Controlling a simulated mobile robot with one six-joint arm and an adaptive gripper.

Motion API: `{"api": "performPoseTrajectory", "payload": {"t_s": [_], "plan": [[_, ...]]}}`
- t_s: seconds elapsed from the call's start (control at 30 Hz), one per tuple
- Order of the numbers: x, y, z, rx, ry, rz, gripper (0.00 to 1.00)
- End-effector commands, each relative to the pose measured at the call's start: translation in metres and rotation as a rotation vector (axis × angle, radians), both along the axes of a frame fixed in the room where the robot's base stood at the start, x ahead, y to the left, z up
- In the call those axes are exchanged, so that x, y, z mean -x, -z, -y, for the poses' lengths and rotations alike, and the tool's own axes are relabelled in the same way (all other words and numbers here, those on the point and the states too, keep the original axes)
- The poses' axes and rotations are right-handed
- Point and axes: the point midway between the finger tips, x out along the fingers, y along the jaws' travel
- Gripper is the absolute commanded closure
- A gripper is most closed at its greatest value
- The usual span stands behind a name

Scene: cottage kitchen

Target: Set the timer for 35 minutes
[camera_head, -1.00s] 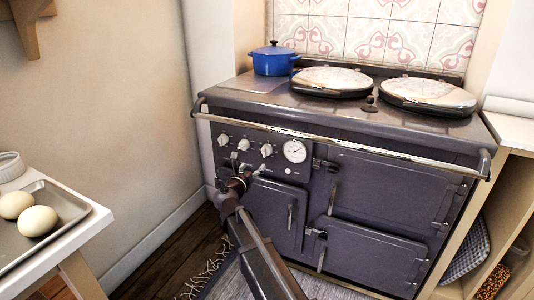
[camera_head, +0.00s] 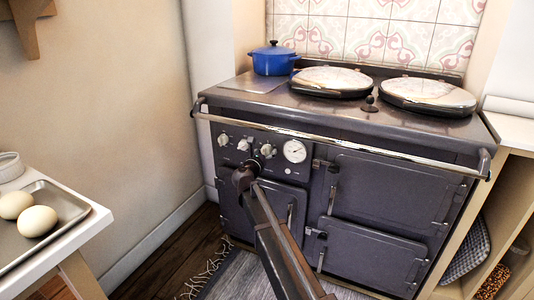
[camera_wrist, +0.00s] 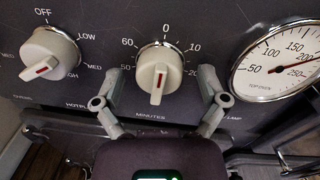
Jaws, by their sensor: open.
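The timer knob (camera_wrist: 158,70) is cream, above the word MINUTES on the range's dark panel. Its scale shows 0 at the top, 10 and 20 to the right, 50 and 60 to the left. Its red mark points almost straight down; the numbers there are hidden. My gripper (camera_wrist: 160,90) is open, one finger at each side of the knob, with visible gaps. In the head view the timer knob (camera_head: 266,150) is the rightmost of the panel's knobs, and my gripper (camera_head: 258,164) is just below it, mostly hidden by my wrist.
A heat knob (camera_wrist: 50,55) with OFF, LOW and MED is left of the timer. A round temperature gauge (camera_wrist: 280,60) is close on the right. A chrome rail (camera_head: 340,140) runs above the panel. A blue pot (camera_head: 272,60) stands on the range; a table with eggs (camera_head: 37,221) is left.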

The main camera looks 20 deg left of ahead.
Motion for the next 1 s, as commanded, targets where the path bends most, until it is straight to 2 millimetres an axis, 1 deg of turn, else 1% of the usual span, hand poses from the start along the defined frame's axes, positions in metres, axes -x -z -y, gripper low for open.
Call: {"api": "performPoseTrajectory", "payload": {"t_s": [0.23,0.27,0.3,0.37,0.4,0.47,0.5,0.53,0.57,0.6,0.63,0.7,1.0], "plan": [[0.0,0.0,0.0,0.0,0.0,0.0,0.08],[0.0,0.0,0.0,0.0,0.0,0.0,0.17],[0.0,0.0,0.0,0.0,0.0,0.0,0.29],[0.0,0.0,0.0,0.0,0.0,0.0,0.46],[0.0,0.0,0.0,0.0,0.0,0.0,0.58],[0.0,0.0,0.0,0.0,0.0,0.0,0.76],[0.0,0.0,0.0,0.0,0.0,0.0,0.88],[0.0,0.0,0.0,0.0,0.0,0.0,0.91],[0.0,0.0,0.0,0.0,0.0,0.0,0.91],[0.001,0.0,0.012,0.0,0.003,0.001,0.91],[0.0,0.0,0.007,0.0,0.001,0.0,0.9],[-0.001,0.0,0.004,-0.002,0.004,0.0,0.9],[-0.001,0.0,0.002,-0.06,0.005,0.005,0.9]]}}
